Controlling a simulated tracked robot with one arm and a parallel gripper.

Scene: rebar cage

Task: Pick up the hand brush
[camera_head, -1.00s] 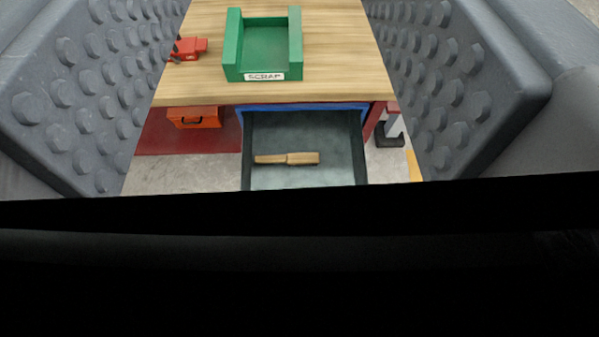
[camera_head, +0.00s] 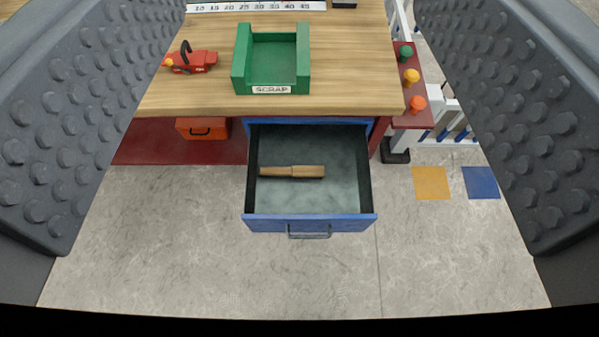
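The hand brush (camera_head: 292,172) is a light brown wooden piece lying flat, left to right, inside the open blue drawer (camera_head: 262,222). Its thicker part is at the right; any bristles are hidden. The drawer is pulled out below the workbench and its grey floor is otherwise empty. My gripper (camera_head: 295,130) shows as two dark, studded fingers at the left and right picture edges. They are wide apart with nothing between them, and the brush lies beyond them, untouched.
A green SCRAP tray (camera_head: 241,75) and a red tool (camera_head: 192,61) sit on the wooden benchtop (camera_head: 355,90). An orange box (camera_head: 203,128) is under the bench at left. Coloured knobs on a red shelf (camera_head: 420,110) stand right. The floor before the drawer is clear.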

